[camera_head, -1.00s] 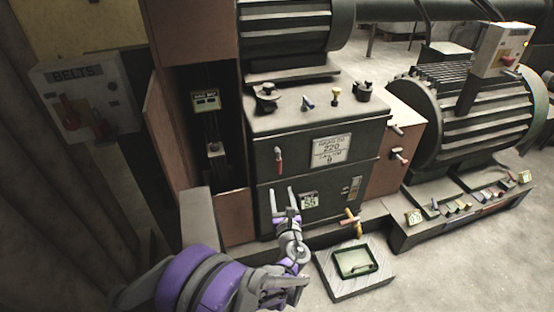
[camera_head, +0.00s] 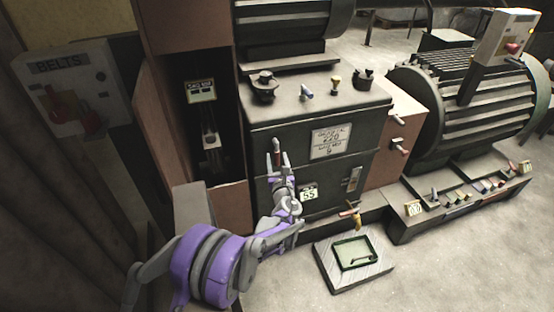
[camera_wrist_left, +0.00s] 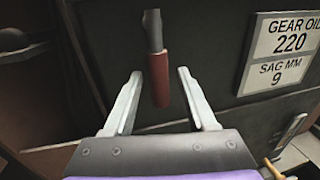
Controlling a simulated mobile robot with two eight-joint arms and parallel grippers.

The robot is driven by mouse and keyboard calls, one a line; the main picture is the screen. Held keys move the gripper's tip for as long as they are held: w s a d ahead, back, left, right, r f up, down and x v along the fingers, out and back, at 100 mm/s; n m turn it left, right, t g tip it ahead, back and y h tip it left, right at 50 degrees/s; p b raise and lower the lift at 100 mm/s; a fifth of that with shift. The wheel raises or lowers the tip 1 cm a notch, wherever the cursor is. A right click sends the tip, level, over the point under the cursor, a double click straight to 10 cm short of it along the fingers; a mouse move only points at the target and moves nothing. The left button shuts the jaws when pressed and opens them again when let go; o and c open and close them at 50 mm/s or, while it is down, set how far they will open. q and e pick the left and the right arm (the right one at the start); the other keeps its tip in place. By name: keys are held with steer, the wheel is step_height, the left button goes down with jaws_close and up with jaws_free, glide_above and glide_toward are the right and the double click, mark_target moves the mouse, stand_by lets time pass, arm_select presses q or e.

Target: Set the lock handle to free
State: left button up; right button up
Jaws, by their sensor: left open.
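A red-gripped handle (camera_head: 276,146) hangs pointing down on the front of the dark machine cabinet, left of the GEAR OIL plate. I cannot read any label naming it as the lock handle. In the left wrist view the handle (camera_wrist_left: 159,78) has a dark metal shank above and a red grip below. My left gripper (camera_head: 276,156) is open just below and in front of it. In the left wrist view the fingers (camera_wrist_left: 158,76) stand on either side of the red grip, with gaps at both sides. I cannot tell the exact depth between them. My right gripper is not in view.
The plate (camera_head: 331,141) reads GEAR OIL 220. A yellow tap (camera_head: 353,215) sits above a tray (camera_head: 338,265) on the floor. A BELTS switch box (camera_head: 75,95) stands left. Floor at right is clear.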

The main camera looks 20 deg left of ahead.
arm_select(q)
steer(key=shift+w+a, duration=0.1)
steer(key=shift+w, duration=0.1)
steer(key=shift+c, duration=0.2)
jaws_close()
stand_by(1.2)
